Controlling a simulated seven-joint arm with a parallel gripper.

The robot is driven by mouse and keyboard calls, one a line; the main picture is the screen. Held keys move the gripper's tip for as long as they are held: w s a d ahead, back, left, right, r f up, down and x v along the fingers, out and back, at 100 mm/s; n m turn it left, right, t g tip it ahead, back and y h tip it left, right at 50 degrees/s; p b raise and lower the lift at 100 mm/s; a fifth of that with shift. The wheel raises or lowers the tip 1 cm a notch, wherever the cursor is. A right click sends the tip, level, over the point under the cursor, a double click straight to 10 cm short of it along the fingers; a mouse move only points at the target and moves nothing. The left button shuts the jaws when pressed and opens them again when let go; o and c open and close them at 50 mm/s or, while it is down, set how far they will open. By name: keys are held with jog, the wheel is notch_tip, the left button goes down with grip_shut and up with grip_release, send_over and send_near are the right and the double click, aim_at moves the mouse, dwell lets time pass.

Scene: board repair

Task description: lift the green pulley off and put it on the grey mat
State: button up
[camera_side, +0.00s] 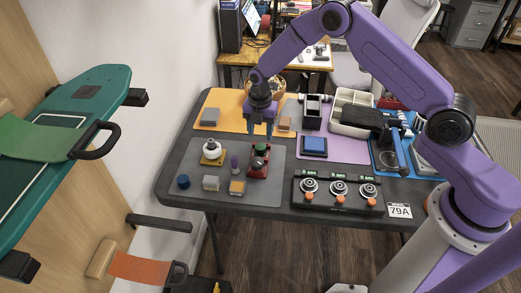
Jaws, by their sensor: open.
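A small dark green round piece (261,148), which looks like the green pulley, sits on top of a red block-like holder (258,165). The holder stands at the right part of the grey mat (215,154). My gripper (261,135) points down just above and behind the green piece, with its purple fingers apart and nothing seen between them. At this size I cannot tell whether a fingertip touches the green piece.
A black panel with three dials (339,189) lies to the right.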

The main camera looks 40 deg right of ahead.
aim_at(260, 146)
jog(key=shift+f, duration=2.75)
jog(key=c, duration=0.9)
jog(key=shift+o, duration=0.2)
jog(key=shift+r, duration=0.45)
notch_tip(260, 146, up, 2)
jog(key=shift+r, duration=0.1)
jog(key=s+d+r, duration=0.2)
jog(key=s+r, duration=0.8)
jog(key=s, duration=0.4)
jog(key=shift+d, duration=0.2)
